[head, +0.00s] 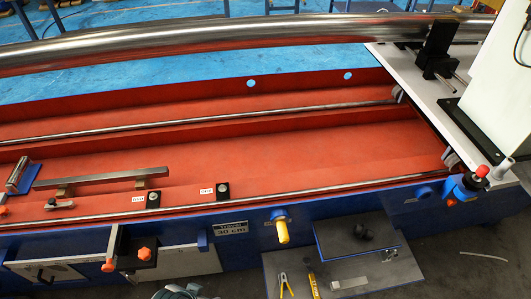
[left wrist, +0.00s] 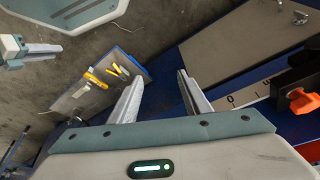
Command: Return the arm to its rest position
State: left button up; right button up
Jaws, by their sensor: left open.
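My left gripper (left wrist: 160,76) is open in the left wrist view, its two fingers apart with nothing between them. In the head view only a small blurred part of what looks like my left arm shows at the bottom edge, in front of the blue machine side. What looks like part of my right gripper (left wrist: 42,49) shows at the left edge of the left wrist view; its jaw state is unclear. A long shiny tube (head: 200,40) runs across the top of the head view, above the red bed (head: 240,154).
The blue machine front carries a yellow-handled knob (head: 282,232) and orange knobs (head: 108,265). A grey tool board (head: 345,277) with pliers and a marker-like yellow tool stands low in front. It also shows in the left wrist view (left wrist: 85,108). A white-topped carriage (head: 425,88) stands at right.

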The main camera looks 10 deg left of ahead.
pick_arm(q)
jog(key=s+d+f+t, duration=0.1)
jog(key=d+f, duration=0.1)
jog(key=f, duration=1.2)
jog(key=s+d+f+t+h, duration=0.1)
jog(key=s+f, duration=0.1)
jog(key=f, duration=1.3)
jog(key=shift+d+m+t, duration=0.3)
jog(key=shift+d, duration=0.1)
